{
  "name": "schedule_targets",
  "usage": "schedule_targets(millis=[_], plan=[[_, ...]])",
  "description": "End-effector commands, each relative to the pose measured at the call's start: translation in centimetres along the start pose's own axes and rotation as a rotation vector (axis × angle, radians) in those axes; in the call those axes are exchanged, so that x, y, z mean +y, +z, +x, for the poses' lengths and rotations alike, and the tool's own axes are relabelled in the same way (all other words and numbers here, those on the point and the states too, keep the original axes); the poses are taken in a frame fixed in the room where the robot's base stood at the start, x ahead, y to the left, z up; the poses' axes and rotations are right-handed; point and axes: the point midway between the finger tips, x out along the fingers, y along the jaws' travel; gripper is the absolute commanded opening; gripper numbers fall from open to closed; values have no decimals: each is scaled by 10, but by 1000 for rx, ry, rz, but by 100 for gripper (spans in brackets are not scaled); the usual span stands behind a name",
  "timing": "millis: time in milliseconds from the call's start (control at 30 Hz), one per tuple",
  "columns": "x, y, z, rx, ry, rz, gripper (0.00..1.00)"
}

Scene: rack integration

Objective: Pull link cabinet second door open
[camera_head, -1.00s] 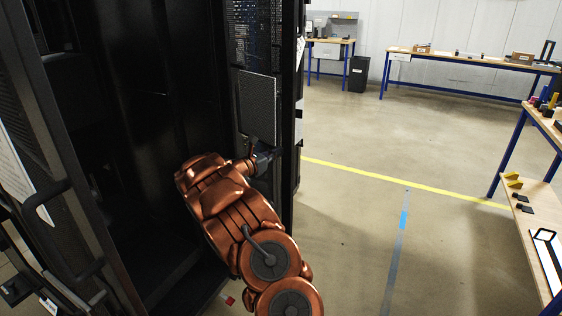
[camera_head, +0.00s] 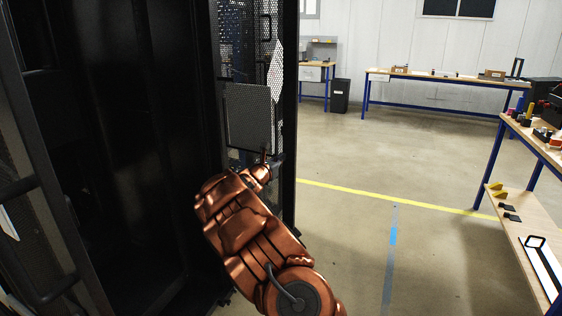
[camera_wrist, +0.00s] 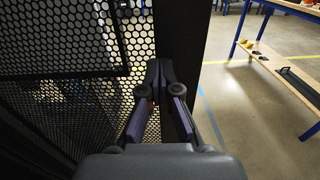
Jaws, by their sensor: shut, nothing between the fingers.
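A black cabinet (camera_head: 120,150) stands open at the left in the head view, its inside dark. My gripper (camera_head: 278,161) is at the door's right part, low in the head view. In the wrist view my gripper (camera_wrist: 160,72) is shut and empty, its fingertips in front of the mesh beside the solid dark door edge (camera_wrist: 185,45). Contact with the door cannot be told.
Another black door or frame with a handle (camera_head: 65,282) is close at the left. A workbench with a lower shelf (camera_head: 515,225) stands at the right. More benches (camera_head: 440,82) and a black bin (camera_head: 340,96) are at the back. The floor between is clear.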

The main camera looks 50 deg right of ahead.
Motion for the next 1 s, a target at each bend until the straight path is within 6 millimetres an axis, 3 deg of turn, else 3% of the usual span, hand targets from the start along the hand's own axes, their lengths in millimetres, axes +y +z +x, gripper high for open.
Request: schedule_targets(millis=[167, 367, 1000], plan=[[0, -1, -4, 0, 0, -1, 0], [3, 0, -25, -4, 2, 0, 0], [5, 0, -124, -1, 4, 0, 0]])
